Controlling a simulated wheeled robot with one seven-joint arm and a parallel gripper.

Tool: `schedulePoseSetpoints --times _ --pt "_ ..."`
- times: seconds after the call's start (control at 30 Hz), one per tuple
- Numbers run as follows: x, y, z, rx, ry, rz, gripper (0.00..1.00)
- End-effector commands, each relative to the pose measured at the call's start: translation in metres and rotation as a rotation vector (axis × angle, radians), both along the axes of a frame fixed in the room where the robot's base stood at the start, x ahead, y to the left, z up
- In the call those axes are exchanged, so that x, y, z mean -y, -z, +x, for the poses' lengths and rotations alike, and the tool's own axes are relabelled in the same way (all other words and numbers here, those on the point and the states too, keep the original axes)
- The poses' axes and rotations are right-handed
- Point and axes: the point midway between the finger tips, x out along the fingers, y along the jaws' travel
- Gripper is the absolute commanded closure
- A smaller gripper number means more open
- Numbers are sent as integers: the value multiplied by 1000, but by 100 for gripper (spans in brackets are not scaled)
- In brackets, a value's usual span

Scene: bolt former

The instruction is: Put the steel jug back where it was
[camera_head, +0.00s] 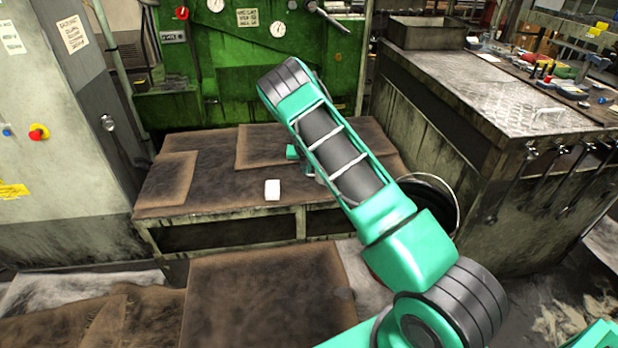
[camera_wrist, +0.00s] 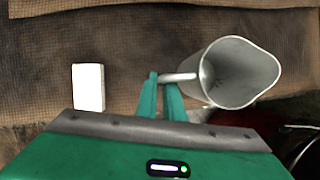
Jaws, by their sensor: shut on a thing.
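The steel jug (camera_wrist: 240,72) shows in the wrist view, right of centre, with its open mouth towards the camera and its inside looking empty. Its handle points left, and my gripper (camera_wrist: 165,82) is shut on that handle. In the head view my gripper (camera_head: 293,153) is only partly visible beside my arm, over the low brown-covered bench (camera_head: 220,178). My arm hides most of the jug there. Whether the jug touches the bench cannot be told.
A white block (camera_head: 272,189) lies on the bench left of my gripper; it also shows in the wrist view (camera_wrist: 88,87). A bucket (camera_head: 436,203) stands at the bench's right end, by a metal workbench (camera_head: 480,110). A green machine (camera_head: 240,60) stands behind. The bench's left part is clear.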

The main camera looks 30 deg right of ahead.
Motion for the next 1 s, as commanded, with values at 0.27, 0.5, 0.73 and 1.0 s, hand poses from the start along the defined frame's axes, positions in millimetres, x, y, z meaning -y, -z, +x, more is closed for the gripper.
schedulePoseSetpoints --times 0.27,0.5,0.73,1.0 --pt "5 20 1 -2 1 -1 100" --pt "4 42 2 2 2 0 100" --pt "4 42 1 2 2 -1 100" --pt "4 43 1 1 2 -1 73"
